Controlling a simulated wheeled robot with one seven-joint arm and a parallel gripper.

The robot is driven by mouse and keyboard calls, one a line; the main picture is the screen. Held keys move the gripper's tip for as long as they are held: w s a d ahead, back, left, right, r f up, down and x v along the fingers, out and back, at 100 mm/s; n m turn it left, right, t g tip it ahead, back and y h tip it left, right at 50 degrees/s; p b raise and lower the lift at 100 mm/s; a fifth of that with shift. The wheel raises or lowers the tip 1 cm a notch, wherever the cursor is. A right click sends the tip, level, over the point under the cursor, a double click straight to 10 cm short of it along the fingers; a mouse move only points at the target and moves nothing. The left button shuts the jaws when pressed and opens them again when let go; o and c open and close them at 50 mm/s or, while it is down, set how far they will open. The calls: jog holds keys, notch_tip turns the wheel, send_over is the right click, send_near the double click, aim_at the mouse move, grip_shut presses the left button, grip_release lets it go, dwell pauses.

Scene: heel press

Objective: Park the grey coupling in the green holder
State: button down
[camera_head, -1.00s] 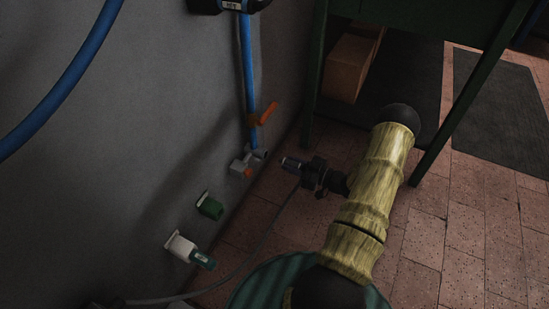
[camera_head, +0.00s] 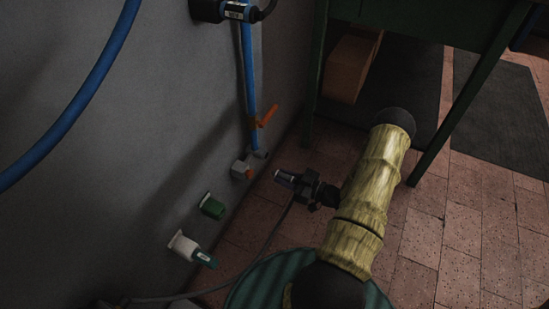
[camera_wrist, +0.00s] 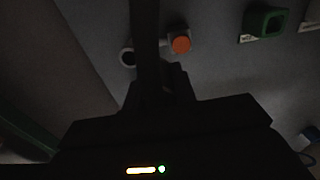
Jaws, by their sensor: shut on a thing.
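My gripper (camera_head: 304,186) is shut on the grey coupling (camera_head: 285,178), a short, dark grey-purple cylinder with a cable hanging from it. It points left toward the wall, held clear of it. In the wrist view, a dark upright shape in front of my gripper is probably the coupling, too dark to make out. The green holder (camera_head: 212,206) is a small block on the wall, left of and below the coupling in the head view. It also shows at the upper right of the wrist view (camera_wrist: 267,21), with a dark opening.
A grey block with an orange button (camera_head: 241,169) and a blue pipe with an orange lever (camera_head: 267,116) are on the wall above the holder. A white holder (camera_head: 183,245) with a teal-ended plug sits below it. A green table (camera_head: 430,24) stands behind my arm.

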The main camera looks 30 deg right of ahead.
jog(key=s+a+p, duration=0.7)
jog(key=s+a, duration=0.5)
jog(key=a, duration=0.4)
jog(key=shift+s, duration=0.35)
dwell(1.4)
jog(key=shift+w+a, duration=0.1)
jog(key=shift+p+x, duration=0.55)
jog(key=shift+x, duration=1.85)
jog(key=shift+r+p, duration=0.1)
jog(key=shift+p, duration=0.6)
dwell(0.8)
jog(key=shift+w+a, duration=0.15)
jog(key=shift+w, duration=0.05)
dwell(0.5)
